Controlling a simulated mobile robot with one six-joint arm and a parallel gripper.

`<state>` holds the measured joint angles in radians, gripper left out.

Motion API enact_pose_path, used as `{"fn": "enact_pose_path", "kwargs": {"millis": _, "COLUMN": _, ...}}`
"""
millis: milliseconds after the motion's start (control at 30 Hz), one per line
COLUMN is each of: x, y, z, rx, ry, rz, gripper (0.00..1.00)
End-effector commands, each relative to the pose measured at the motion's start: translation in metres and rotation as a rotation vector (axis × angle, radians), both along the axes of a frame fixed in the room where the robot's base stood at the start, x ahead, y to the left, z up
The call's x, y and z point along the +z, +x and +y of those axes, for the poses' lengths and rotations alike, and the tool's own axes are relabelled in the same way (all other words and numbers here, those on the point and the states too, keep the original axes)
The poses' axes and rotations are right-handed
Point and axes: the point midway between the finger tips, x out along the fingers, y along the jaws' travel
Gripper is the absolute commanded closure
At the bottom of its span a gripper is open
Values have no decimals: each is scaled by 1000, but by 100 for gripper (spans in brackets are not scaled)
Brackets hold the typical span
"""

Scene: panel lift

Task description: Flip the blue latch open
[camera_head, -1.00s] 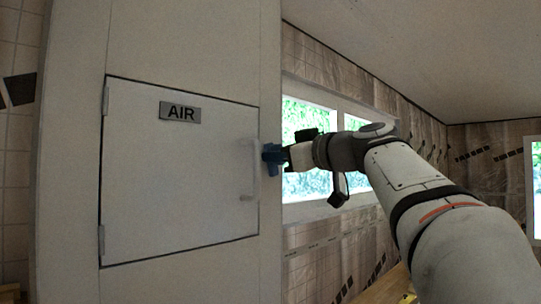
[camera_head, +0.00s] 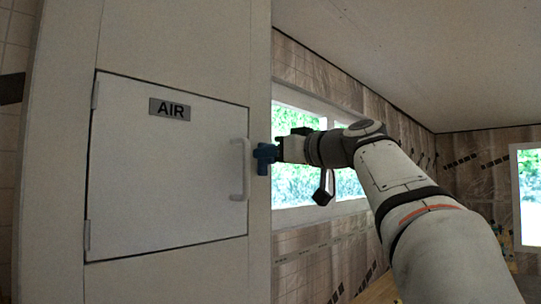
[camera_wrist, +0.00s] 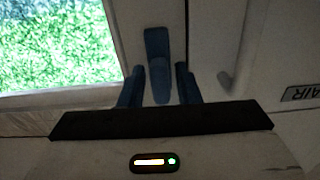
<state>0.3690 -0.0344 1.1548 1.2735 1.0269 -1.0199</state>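The blue latch (camera_head: 263,154) is on the cabinet frame, just right of the closed AIR panel (camera_head: 165,185). In the wrist view the latch (camera_wrist: 157,48) is a long blue plate with a raised, rounded lower part. My gripper (camera_wrist: 160,67) has its two dark blue fingers on either side of that lower part. A narrow gap shows on each side, so the fingers look open around the latch and not shut on it. In the head view my gripper (camera_head: 275,152) reaches the latch from the right, and its fingers partly blend with the blue latch.
A pale vertical handle (camera_head: 237,170) stands out on the panel's right edge, close to the latch. An AIR label (camera_head: 170,109) is near the panel's top. Hinges are on the panel's left edge. A window (camera_head: 298,185) is behind my arm.

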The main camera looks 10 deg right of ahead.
Motion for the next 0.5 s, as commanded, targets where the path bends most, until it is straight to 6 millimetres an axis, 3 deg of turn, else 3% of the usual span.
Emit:
{"fn": "enact_pose_path", "kwargs": {"millis": 100, "x": 0, "y": 0, "z": 0, "rx": 0, "ry": -1, "rz": -1, "gripper": 62}}
{"fn": "enact_pose_path", "kwargs": {"millis": 333, "x": 0, "y": -1, "z": 0, "rx": 0, "ry": -1, "rz": -2, "gripper": 62}}
{"fn": "enact_pose_path", "kwargs": {"millis": 500, "x": -2, "y": -16, "z": -11, "rx": -4, "ry": -2, "rz": -4, "gripper": 62}}
